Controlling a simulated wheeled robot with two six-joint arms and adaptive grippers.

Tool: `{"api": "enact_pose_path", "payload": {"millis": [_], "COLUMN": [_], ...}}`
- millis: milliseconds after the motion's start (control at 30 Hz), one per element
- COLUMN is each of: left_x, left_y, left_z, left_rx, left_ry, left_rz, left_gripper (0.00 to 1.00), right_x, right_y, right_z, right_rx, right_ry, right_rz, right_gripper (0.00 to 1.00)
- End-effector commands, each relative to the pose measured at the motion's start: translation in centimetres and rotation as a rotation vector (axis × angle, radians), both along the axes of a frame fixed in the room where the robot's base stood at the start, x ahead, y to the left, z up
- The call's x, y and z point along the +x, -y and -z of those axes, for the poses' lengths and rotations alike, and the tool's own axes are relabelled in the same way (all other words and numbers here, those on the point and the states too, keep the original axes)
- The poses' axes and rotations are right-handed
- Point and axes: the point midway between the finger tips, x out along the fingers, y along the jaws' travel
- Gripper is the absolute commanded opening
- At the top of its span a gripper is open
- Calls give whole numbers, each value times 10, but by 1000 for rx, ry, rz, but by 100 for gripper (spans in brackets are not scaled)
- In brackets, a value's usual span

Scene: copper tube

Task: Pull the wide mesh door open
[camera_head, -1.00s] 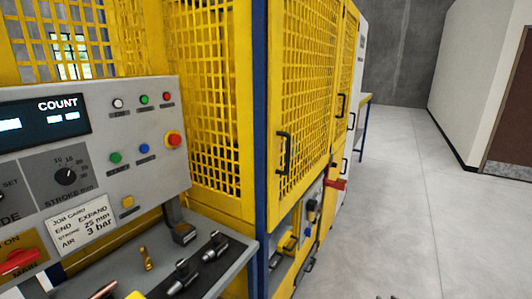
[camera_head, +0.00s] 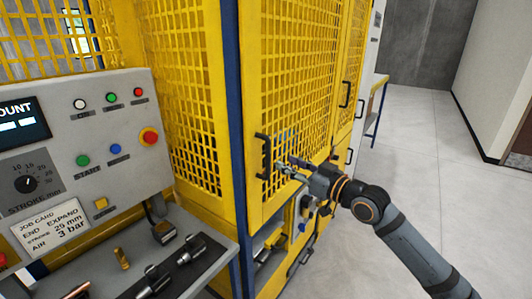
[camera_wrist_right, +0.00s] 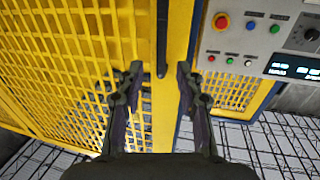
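The wide yellow mesh door (camera_head: 292,70) is shut in its frame, with a black upright bar handle (camera_head: 264,157) near its left edge. My right gripper (camera_head: 284,166) reaches in from the right, its fingertips close to the handle. In the right wrist view the two fingers (camera_wrist_right: 159,80) are spread apart. The handle (camera_wrist_right: 162,38) shows between and just beyond the fingertips, and no finger is seen closed on it. My left gripper is in neither view.
A grey control panel (camera_head: 100,118) with buttons stands left of the door, above a shelf (camera_head: 212,258) with metal parts. A blue post (camera_head: 232,110) borders the door's left side. A second mesh door handle (camera_head: 345,95) is farther right. Grey floor (camera_head: 425,160) is clear on the right.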

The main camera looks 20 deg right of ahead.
Motion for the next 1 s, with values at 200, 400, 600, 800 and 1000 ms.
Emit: {"api": "enact_pose_path", "payload": {"millis": [200,400,600,800,1000], "left_x": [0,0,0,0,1], "left_y": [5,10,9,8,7], "left_z": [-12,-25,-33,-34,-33], "left_rx": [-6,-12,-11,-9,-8], "left_ry": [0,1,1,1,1], "left_rz": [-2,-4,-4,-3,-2], "left_gripper": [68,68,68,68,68], "right_x": [24,52,74,79,79], "right_y": [-15,-31,-42,-44,-44], "right_z": [-5,-5,-2,0,0], "right_rx": [11,8,4,0,0], "right_ry": [1,-1,-3,-1,-2], "right_rz": [-9,-11,-11,-11,-10], "right_gripper": [36,36,36,36,29]}}
